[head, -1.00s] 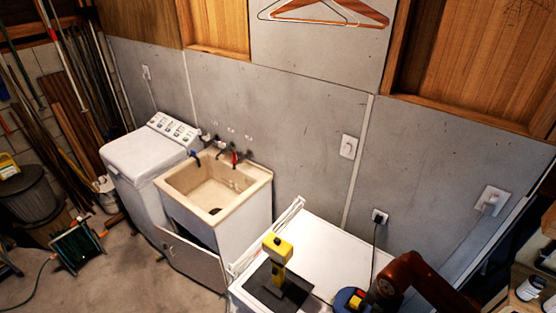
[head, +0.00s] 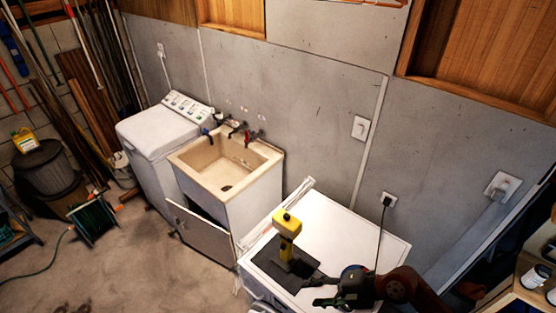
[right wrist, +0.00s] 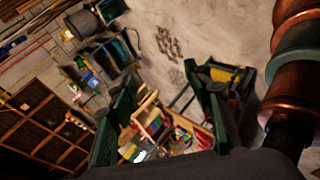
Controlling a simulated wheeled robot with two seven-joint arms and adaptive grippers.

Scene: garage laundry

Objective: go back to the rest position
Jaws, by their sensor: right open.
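My right gripper (head: 318,290) is open and empty in the head view, low over the front part of the white appliance top. Its dark arm comes in from the lower right. In the right wrist view its two green-dark fingers (right wrist: 163,115) stand wide apart with nothing between them, pointing towards the floor and shelves. My left gripper is not in view.
A yellow tool (head: 287,236) stands on a dark mat (head: 265,259) on the white appliance (head: 335,224), close to my right gripper. The sink (head: 254,177) and washer (head: 152,130) stand left.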

